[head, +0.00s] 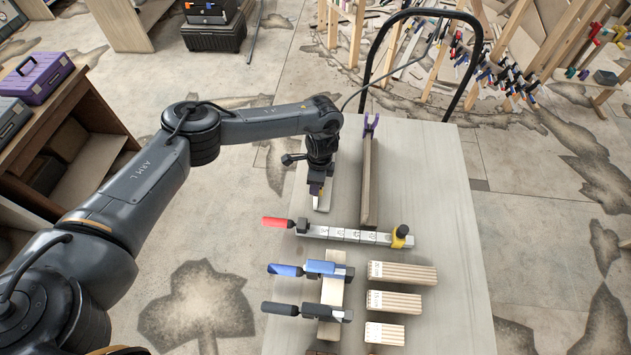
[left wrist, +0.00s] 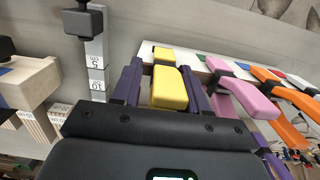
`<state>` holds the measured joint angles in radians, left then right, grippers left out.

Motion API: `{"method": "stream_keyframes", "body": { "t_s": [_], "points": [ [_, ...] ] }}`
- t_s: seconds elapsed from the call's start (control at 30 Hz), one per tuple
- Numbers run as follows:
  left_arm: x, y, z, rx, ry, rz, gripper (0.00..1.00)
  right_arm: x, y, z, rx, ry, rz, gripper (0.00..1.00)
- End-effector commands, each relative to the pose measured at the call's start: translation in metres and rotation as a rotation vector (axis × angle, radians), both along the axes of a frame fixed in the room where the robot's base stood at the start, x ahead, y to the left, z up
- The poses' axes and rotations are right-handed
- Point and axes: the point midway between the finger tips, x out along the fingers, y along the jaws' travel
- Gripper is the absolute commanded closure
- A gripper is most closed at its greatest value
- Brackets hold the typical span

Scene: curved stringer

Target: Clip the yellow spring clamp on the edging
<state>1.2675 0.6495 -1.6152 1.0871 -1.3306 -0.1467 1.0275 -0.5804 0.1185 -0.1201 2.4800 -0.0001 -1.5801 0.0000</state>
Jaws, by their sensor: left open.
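The yellow spring clamp (left wrist: 170,88) shows in the left wrist view between the two dark purple fingers of my left gripper (left wrist: 161,85). The fingers are open, one on each side of it, with no clear grip. In the head view my left gripper (head: 317,190) points down over a pale strip (head: 324,202) at the upper left of the table, with a little yellow at its tip. A long brown wooden piece (head: 370,185) lies to its right with a purple clamp (head: 371,124) at its far end; I cannot tell whether this is the edging. My right gripper is not in view.
Pink (left wrist: 245,96) and orange (left wrist: 292,98) clamps sit beside the yellow one. A bar clamp with a scale (head: 350,235) lies across the table (head: 450,210). The table's right side is clear.

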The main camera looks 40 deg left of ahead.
Motion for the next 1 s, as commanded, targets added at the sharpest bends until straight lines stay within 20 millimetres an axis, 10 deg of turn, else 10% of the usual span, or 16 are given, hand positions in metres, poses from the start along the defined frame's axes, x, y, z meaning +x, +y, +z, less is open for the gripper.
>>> {"method": "stream_keyframes", "body": {
  "t_s": [0.53,1.0],
  "points": [
    [0.006,-0.005,0.09,0.0,-0.006,-0.001,0.41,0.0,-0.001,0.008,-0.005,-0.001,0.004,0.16],
    [0.006,-0.007,0.106,-0.002,-0.001,-0.001,0.41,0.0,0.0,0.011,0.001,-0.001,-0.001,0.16]
  ]
}}
